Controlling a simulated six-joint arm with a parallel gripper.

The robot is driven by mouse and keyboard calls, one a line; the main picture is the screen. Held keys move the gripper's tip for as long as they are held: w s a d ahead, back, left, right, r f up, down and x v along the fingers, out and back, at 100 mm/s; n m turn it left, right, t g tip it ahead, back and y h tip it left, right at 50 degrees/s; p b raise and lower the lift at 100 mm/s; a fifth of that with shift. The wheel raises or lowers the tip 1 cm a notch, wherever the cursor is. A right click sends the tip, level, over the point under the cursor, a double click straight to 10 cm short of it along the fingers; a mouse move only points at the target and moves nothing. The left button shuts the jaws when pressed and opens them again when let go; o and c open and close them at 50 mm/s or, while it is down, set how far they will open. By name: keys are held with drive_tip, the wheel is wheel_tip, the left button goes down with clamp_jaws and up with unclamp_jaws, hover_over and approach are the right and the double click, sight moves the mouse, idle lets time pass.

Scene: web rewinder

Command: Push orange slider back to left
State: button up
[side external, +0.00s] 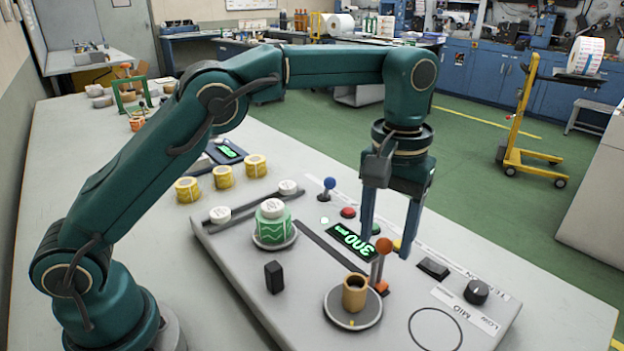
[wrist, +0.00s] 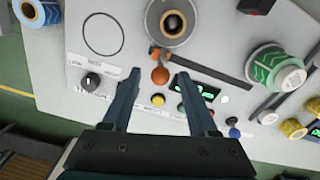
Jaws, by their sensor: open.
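The orange slider is an upright lever with a round orange knob (side external: 384,245) and a small orange foot (side external: 381,287). It stands at the lower right end of a dark slot (side external: 325,246) in the grey panel. My gripper (side external: 386,240) points down over the panel, open and empty, with one blue finger on each side of the knob in the picture. In the wrist view the orange knob (wrist: 160,75) shows between the tips of my open gripper (wrist: 158,72). I cannot tell whether a finger touches it.
A spindle with a tan core (side external: 355,293) stands close beside the slider. A green-patterned roll (side external: 272,223) sits further left, with a black block (side external: 274,277) near it. A blue-knobbed lever (side external: 329,184), a red button (side external: 348,212), a lit display (side external: 352,241) and a black dial (side external: 477,291) surround the slot.

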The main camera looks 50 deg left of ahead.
drive_tip(key=a, duration=1.8)
wheel_tip(320, 180, up, 5)
drive_tip(key=a, duration=0.1)
drive_tip(key=s+d+r+m+t, duration=0.25)
drive_tip(key=s+d+r, duration=0.25)
drive_tip(key=s+r, duration=0.3)
drive_tip(key=s+d+f+t, duration=0.3)
drive_tip(key=s+f, duration=0.6)
drive_tip(key=s, duration=0.1)
drive_tip(key=shift+s+d+f, duration=0.2)
drive_tip(key=shift+s+f, duration=0.1)
drive_tip(key=shift+m, duration=0.25)
